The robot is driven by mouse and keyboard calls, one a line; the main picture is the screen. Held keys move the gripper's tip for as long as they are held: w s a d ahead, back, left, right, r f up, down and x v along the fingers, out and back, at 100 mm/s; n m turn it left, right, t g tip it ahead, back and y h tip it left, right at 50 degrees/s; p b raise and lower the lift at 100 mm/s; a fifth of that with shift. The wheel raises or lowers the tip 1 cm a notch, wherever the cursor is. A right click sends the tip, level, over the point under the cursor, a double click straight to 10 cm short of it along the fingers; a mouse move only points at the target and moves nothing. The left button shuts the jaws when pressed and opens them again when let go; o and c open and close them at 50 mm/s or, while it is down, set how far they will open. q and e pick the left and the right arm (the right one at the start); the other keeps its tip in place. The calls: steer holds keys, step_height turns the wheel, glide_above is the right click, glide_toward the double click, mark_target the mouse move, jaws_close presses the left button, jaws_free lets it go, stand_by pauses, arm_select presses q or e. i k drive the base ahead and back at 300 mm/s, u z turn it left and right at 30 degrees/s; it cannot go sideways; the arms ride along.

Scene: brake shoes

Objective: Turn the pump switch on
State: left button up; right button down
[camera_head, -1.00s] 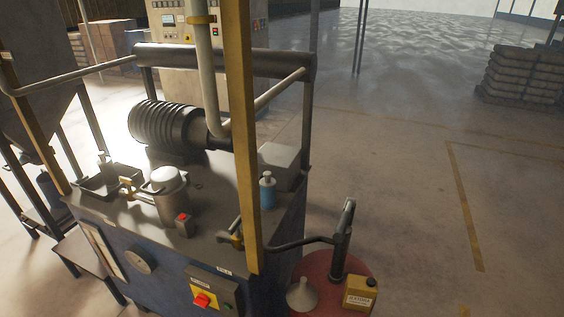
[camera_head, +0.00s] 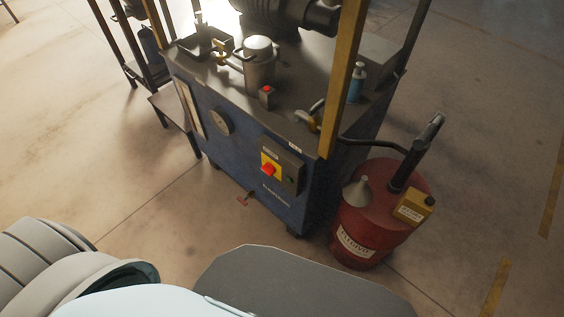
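A yellow switch plate with a red rotary knob (camera_head: 268,170) sits on the front of the blue machine cabinet (camera_head: 235,155), on a dark box near its right corner. A small green button shows on that box, right of the knob. A smaller grey box with a red button (camera_head: 266,90) stands on the machine's top. I cannot tell from the labels which one is the pump switch. Neither of my grippers is in view. Parts of my own body fill the bottom of the picture.
A red drum (camera_head: 372,222) with a funnel (camera_head: 357,190), a hand pump and a yellow can (camera_head: 413,207) stands right of the cabinet. A yellow post (camera_head: 343,80) rises at the cabinet's front right corner. The floor before the cabinet is clear.

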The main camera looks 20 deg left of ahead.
mark_target(268, 168)
steer(key=z, duration=1.5)
steer(key=k, duration=0.8)
steer(key=u, duration=0.8)
steer(key=i, duration=0.45)
steer(key=z, duration=0.05)
